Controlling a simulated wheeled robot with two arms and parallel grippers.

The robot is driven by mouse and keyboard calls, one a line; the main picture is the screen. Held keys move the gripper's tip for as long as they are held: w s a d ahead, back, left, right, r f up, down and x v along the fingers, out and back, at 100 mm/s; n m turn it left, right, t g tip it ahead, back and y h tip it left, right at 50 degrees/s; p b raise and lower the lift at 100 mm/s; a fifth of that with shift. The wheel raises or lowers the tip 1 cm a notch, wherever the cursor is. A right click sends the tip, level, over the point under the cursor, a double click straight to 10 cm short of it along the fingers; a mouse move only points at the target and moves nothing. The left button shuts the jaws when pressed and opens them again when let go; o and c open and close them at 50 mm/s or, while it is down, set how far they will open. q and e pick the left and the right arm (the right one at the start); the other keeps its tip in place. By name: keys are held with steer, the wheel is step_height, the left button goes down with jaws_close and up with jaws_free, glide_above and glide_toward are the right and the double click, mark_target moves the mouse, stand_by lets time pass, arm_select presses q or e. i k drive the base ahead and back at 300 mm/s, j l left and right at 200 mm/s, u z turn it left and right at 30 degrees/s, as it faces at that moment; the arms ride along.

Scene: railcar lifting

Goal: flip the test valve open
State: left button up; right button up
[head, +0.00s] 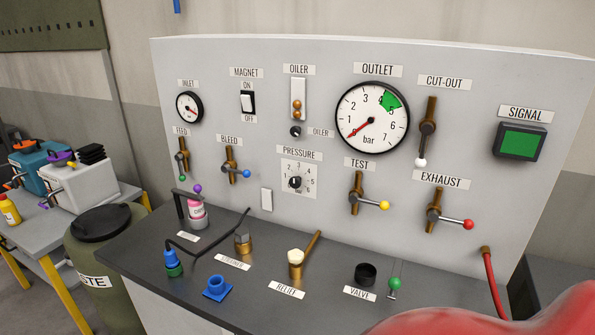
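The test valve (356,193) is on the upright grey panel under the TEST label, below the outlet gauge. It is a brass body on a short vertical pipe. Its lever points right and slightly down, across the pipe, and ends in a yellow knob (384,205). The outlet gauge (372,118) has a green band near 4 to 5, and its red needle points to the lower left, near the low end. Neither of my grippers is in view.
The exhaust valve (436,215) with a red knob is right of the test valve; the cut-out lever (425,140) hangs down above. The relief fitting (296,262) with a slanted handle stands on the dark bench below. A large red rounded shape fills the lower right corner.

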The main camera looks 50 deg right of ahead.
mark_target(355, 197)
steer(key=z, duration=1.95)
steer(key=j, duration=0.75)
steer(key=i+j, duration=0.25)
